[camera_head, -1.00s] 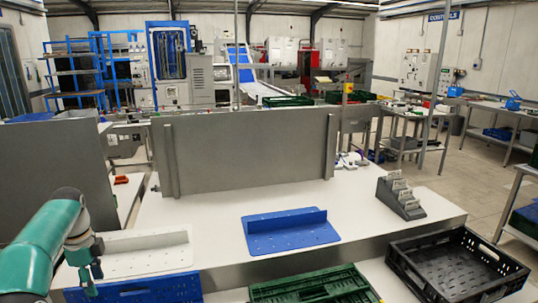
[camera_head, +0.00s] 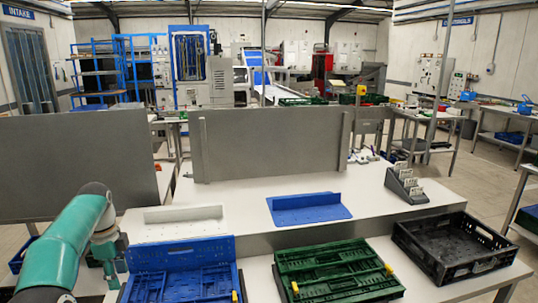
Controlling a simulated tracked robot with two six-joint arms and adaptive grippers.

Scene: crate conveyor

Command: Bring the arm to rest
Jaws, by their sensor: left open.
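My right arm and gripper are not in view.
A green crate (camera_head: 333,257) and an open black crate (camera_head: 455,240) stand to the right of the blue one. Behind them, a white bench carries a white tray (camera_head: 185,221), a blue tray (camera_head: 308,208) and a grey card holder (camera_head: 405,186). Grey panels (camera_head: 270,145) stand behind.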

